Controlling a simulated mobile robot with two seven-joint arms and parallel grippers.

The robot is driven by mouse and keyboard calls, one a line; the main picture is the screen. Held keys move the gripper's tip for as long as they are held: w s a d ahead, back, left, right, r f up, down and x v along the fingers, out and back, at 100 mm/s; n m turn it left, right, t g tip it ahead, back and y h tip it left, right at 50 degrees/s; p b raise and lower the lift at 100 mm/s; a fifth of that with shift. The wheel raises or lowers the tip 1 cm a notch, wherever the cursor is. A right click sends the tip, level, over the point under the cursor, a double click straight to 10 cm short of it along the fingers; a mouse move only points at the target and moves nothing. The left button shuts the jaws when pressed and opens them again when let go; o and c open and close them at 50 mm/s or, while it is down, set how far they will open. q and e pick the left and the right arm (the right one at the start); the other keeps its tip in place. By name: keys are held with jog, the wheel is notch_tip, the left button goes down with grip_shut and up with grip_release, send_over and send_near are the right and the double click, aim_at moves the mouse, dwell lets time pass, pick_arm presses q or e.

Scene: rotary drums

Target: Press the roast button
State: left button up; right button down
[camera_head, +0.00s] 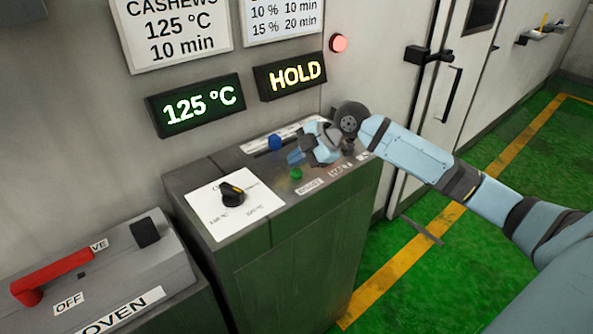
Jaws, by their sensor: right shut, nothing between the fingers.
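A green button (296,174) sits on the sloped top of the control console (228,160), with a label below it that seems to read ROAST. My right gripper (296,158) is shut and empty, just above and behind the green button. Its fingers point left, and I cannot tell whether they touch the panel. A gap shows between the fingertips and the green button. A blue button (274,142) is behind the fingers. My left gripper is not in view.
A black dial (232,194) sits on a white plate at the console's left. Displays read 125 °C (199,105) and HOLD (290,75). A red lamp (338,43) is on the wall. An oven box with a red lever (52,275) stands at the lower left. Green floor is clear at right.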

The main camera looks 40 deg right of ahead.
aim_at(297, 172)
jog(key=shift+f, duration=0.15)
jog(key=shift+f, duration=0.3)
jog(key=shift+f, duration=0.55)
dwell(0.8)
dwell(0.4)
jog(key=shift+r+p, duration=0.85)
jog(key=shift+r, duration=0.15)
notch_tip(297, 172, up, 5)
jog(key=p, duration=0.4)
